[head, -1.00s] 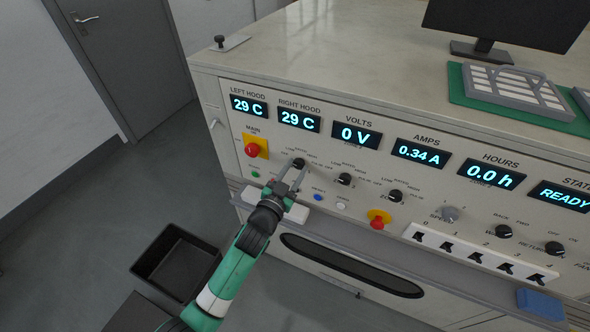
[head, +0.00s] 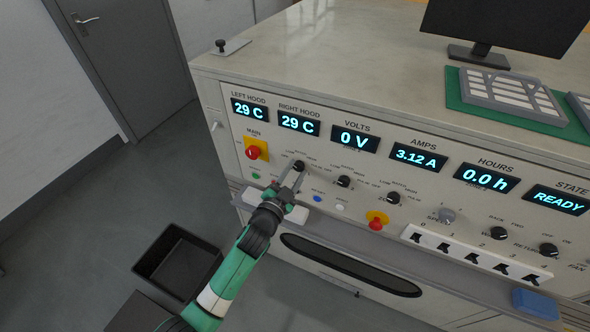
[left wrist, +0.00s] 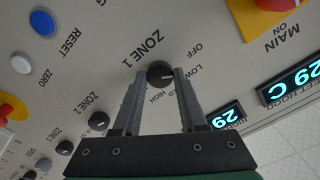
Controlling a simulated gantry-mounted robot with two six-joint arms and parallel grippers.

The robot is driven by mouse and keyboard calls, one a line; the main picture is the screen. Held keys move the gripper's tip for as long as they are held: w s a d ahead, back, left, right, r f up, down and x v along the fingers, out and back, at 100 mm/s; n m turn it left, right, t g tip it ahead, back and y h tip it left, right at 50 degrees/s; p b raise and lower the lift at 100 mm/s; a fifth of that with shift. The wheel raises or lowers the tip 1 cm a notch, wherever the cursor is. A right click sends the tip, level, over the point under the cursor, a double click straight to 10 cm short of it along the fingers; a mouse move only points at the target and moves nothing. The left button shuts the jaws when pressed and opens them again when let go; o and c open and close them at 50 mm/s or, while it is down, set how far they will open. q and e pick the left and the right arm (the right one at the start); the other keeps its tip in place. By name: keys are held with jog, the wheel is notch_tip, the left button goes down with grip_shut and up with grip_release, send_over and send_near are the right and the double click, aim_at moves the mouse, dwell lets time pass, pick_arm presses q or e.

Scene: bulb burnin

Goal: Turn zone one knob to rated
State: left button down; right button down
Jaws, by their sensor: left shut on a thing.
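The zone one knob (head: 299,165) is a small black knob on the panel, below the right hood display. It also shows in the left wrist view (left wrist: 160,73), beside the ZONE 1 label. My left gripper (head: 290,179) has its two fingers on either side of this knob and is shut on it. The knob's white mark points right in the left wrist view, near the RATED/HIGH lettering, which the finger partly covers. The amps display (head: 418,155) reads 3.12 A and the volts display (head: 354,140) reads 0 V. My right gripper is not in view.
The zone two knob (head: 343,181) and zone three knob (head: 393,197) sit to the right. A red main button (head: 254,152) is on the left and another red button (head: 376,224) lies lower right. A ledge runs below the panel. A black bin (head: 178,262) stands on the floor.

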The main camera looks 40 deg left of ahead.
pick_arm(q)
jog(key=m+p, duration=0.1)
jog(key=m, duration=0.4)
jog(key=shift+m, duration=0.3)
jog(key=m+p, duration=0.1)
jog(key=m, duration=0.4)
jog(key=shift+m, duration=0.4)
jog(key=shift+c, duration=2.3)
grip_release()
